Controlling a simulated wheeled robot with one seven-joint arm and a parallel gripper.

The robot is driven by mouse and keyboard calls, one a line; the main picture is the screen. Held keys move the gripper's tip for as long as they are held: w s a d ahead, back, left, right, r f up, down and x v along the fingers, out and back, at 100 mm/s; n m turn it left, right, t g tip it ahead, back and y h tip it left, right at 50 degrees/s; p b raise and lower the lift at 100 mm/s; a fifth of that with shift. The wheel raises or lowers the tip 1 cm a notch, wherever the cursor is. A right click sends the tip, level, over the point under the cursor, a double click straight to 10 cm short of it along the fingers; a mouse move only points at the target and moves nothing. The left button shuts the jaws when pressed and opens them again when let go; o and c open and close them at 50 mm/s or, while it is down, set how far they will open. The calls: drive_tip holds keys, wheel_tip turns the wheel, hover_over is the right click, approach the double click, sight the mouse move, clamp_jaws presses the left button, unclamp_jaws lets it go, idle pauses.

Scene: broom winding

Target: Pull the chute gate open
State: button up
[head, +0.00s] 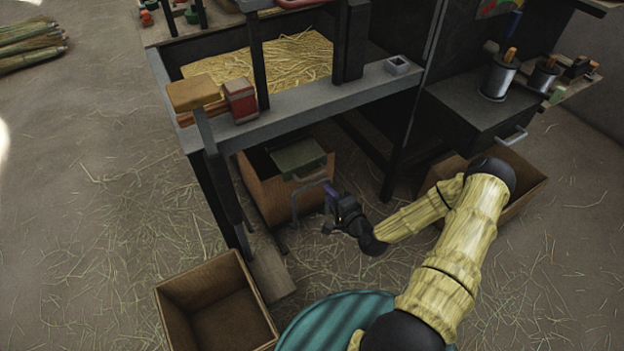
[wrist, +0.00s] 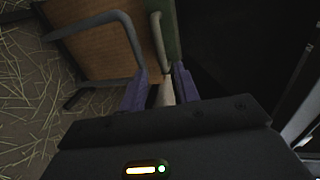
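The chute gate appears to be the green plate (head: 298,154) with a pale bar handle, at the top of a wooden box under the bench. In the wrist view the green plate (wrist: 172,28) and its pale handle (wrist: 158,38) lie just beyond my fingertips. My gripper (head: 329,190) is in front of the box, at its right side. Its two purple fingers (wrist: 160,82) stand apart, with a pale strip visible between them that I cannot identify. A grey U-shaped bar (head: 295,205) on the box front reaches close to the left finger; contact is unclear.
The wooden box (head: 272,198) stands below the grey bench rail (head: 300,104). An empty open crate (head: 212,308) is at the front left, and another (head: 525,180) is behind my arm. A drawer cabinet (head: 475,105) stands right. Straw litters the floor.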

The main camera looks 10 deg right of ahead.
sight(312, 175)
drive_tip(key=b+x, duration=0.3)
drive_tip(key=x, duration=0.8)
drive_tip(key=shift+w+a+b, duration=0.1)
drive_tip(key=shift+w+b, duration=0.2)
drive_tip(key=shift+b, duration=0.05)
clamp_jaws()
